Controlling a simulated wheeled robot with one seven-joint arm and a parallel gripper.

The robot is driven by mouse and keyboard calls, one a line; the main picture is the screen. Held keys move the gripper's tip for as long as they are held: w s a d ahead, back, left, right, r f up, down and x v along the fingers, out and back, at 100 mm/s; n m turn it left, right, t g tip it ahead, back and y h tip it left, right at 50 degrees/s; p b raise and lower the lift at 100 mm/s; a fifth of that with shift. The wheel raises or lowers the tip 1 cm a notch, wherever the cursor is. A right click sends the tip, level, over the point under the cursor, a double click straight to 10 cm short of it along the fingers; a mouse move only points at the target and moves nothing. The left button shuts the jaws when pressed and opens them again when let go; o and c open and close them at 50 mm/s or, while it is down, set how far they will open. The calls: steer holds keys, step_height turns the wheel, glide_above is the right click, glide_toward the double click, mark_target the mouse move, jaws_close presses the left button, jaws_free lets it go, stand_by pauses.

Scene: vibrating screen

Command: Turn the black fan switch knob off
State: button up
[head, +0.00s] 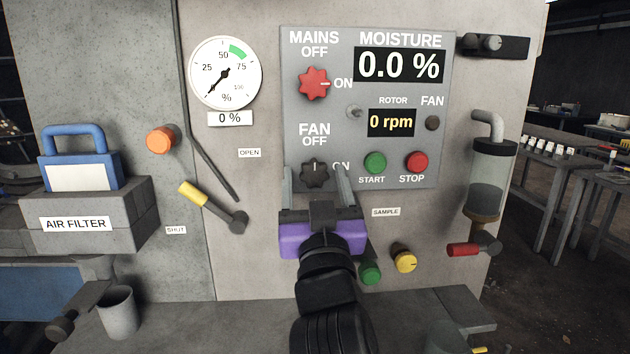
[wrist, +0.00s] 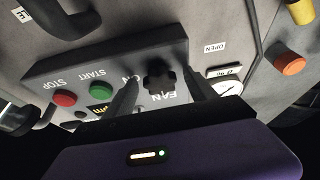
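The black fan knob (head: 314,172) sits on the grey control panel, below the FAN OFF label and left of its ON label. A small pale mark shows near its top, towards OFF. My gripper (head: 316,184) is open in front of the panel, one finger on each side of the knob. In the wrist view the knob (wrist: 159,79) shows between the two fingers (wrist: 160,92), with a gap on both sides. I cannot tell how far the fingertips are from the panel face.
The red mains knob (head: 314,83) above points to ON. The green START button (head: 375,162) and red STOP button (head: 416,161) are close to the right. A yellow-handled lever (head: 212,206) is at left. The rotor display (head: 391,122) reads 0 rpm.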

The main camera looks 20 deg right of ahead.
steer(key=b+v, duration=0.2)
steer(key=v, duration=0.5)
steer(key=shift+s+f, duration=0.15)
steer(key=shift+s, duration=0.25)
steer(key=shift+a, duration=0.1)
